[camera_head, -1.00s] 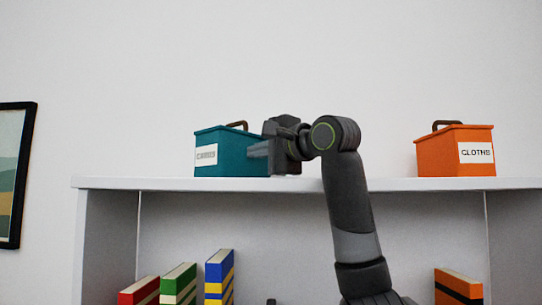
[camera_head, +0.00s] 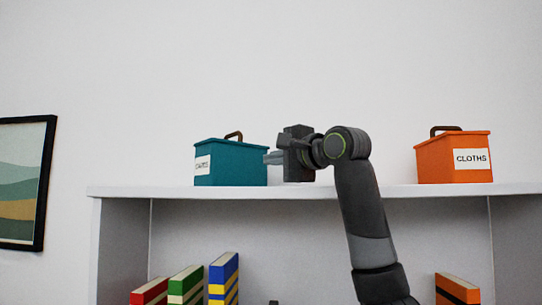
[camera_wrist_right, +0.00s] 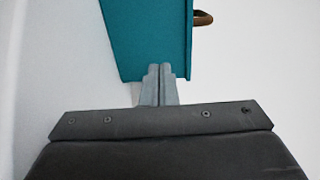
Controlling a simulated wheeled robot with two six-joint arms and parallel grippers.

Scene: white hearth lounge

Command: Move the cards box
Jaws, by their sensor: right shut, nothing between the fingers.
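The cards box (camera_head: 235,163) is a teal lidded box with a brown handle and a white label. It stands upright on top of the white shelf unit, left of centre. My right gripper (camera_head: 268,158) is at the box's right side, its shut fingers pointing left at it. In the right wrist view the closed fingertips (camera_wrist_right: 158,72) show against the lower edge of the teal box (camera_wrist_right: 150,40), with nothing held. I cannot tell whether they touch it. My left gripper is out of view.
Books, including a blue one (camera_head: 223,275), stand below. A framed picture (camera_head: 25,185) hangs at the left. Shelf top left of the cards box is free.

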